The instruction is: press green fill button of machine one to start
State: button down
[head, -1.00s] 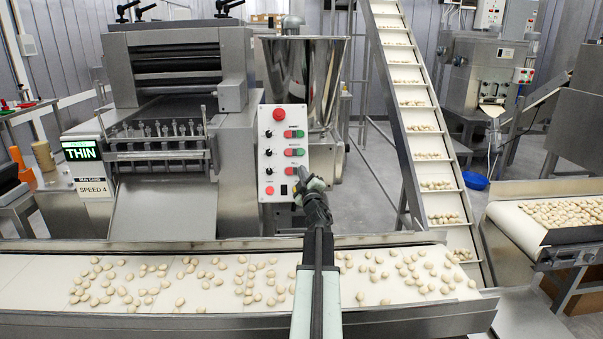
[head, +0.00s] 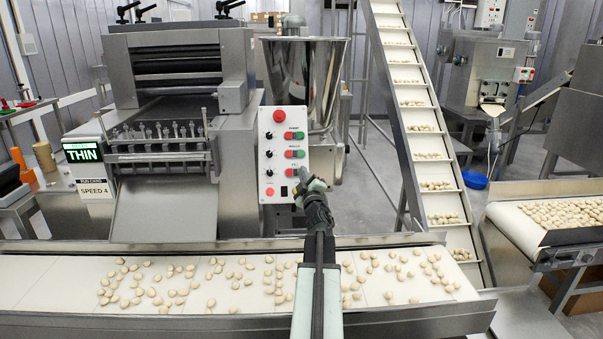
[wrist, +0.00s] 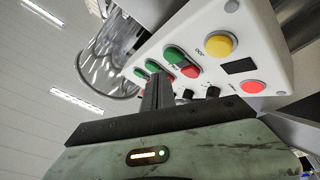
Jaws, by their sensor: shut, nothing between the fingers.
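The white control panel (head: 269,150) of the machine has three green and red button pairs. In the head view the lowest pair shows its red half (head: 289,172), while my gripper (head: 304,174) covers its green half. In the wrist view the nearest pair shows a green button (wrist: 174,56) beside a red one (wrist: 190,72). My gripper (wrist: 158,80) is shut and empty, its dark fingertips just in front of the panel by the green buttons. I cannot tell whether they touch a button.
A yellow button (wrist: 219,46) and a red button (wrist: 254,87) sit nearby on the panel. A steel hopper (head: 305,75) stands behind it. A conveyor (head: 40,283) carrying pasta pieces crosses below my arm. An inclined conveyor (head: 415,110) rises at right.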

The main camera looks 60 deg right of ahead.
jog(key=s+a+r, duration=0.1)
jog(key=s+a+r+p, duration=0.1)
jog(key=shift+a+p, duration=0.3)
jog(key=shift+a, duration=0.05)
dwell(0.4)
